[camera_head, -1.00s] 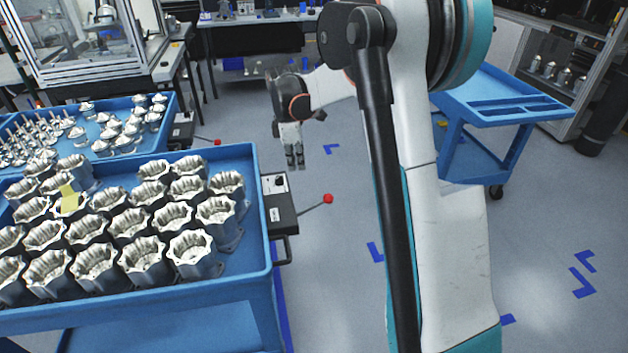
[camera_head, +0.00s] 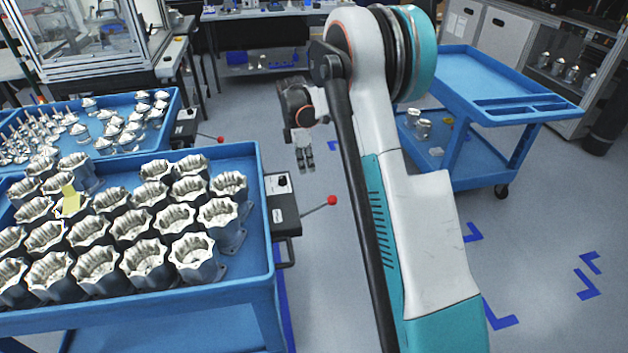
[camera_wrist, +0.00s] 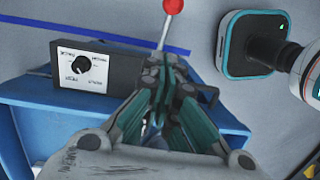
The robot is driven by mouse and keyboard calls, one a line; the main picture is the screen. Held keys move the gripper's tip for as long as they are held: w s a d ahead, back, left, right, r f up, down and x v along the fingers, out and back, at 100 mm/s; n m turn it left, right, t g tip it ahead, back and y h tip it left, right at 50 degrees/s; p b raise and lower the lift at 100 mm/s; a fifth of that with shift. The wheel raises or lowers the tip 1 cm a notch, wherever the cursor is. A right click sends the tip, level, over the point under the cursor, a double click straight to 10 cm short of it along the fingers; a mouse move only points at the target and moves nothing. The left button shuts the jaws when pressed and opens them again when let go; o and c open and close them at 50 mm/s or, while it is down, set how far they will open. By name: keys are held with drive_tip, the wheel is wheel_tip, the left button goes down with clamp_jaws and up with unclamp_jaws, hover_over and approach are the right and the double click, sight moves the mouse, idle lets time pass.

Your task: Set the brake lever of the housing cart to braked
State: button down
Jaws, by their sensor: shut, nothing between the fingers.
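The housing cart (camera_head: 180,302) is a blue cart at the left, loaded with several silver open-topped housings. A black brake box (camera_head: 283,203) is fixed to its right side. From the box the brake lever (camera_head: 316,208), a thin rod with a red ball end, sticks out to the right and slightly up. The wrist view shows a black box with a dial and labels (camera_wrist: 85,68), too small to read, and a red ball (camera_wrist: 173,6) on a rod beyond my fingers. My gripper (camera_head: 306,160) is shut and empty, pointing down, appearing above the ball in the head view.
A second blue cart (camera_head: 160,98) with metal parts stands behind, with its own red-ended lever (camera_head: 208,138). A mostly empty blue cart (camera_head: 470,70) stands at the right. The grey floor (camera_head: 540,220) between carts is clear, with blue corner marks.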

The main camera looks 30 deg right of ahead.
drive_tip(key=b, duration=0.3)
hover_over(316, 208)
drive_tip(key=w+a, duration=0.1)
drive_tip(key=w, duration=0.1)
wheel_tip(316, 208, down, 10)
drive_tip(key=shift+s+d+f+b, duration=0.35)
drive_tip(key=shift+s+d+f, duration=0.05)
drive_tip(key=shift+d, duration=0.3)
drive_tip(key=shift+s+d+f+b, duration=0.3)
drive_tip(key=shift+s+d+f, duration=0.1)
drive_tip(key=shift+d, duration=0.3)
drive_tip(key=shift+d, duration=0.1)
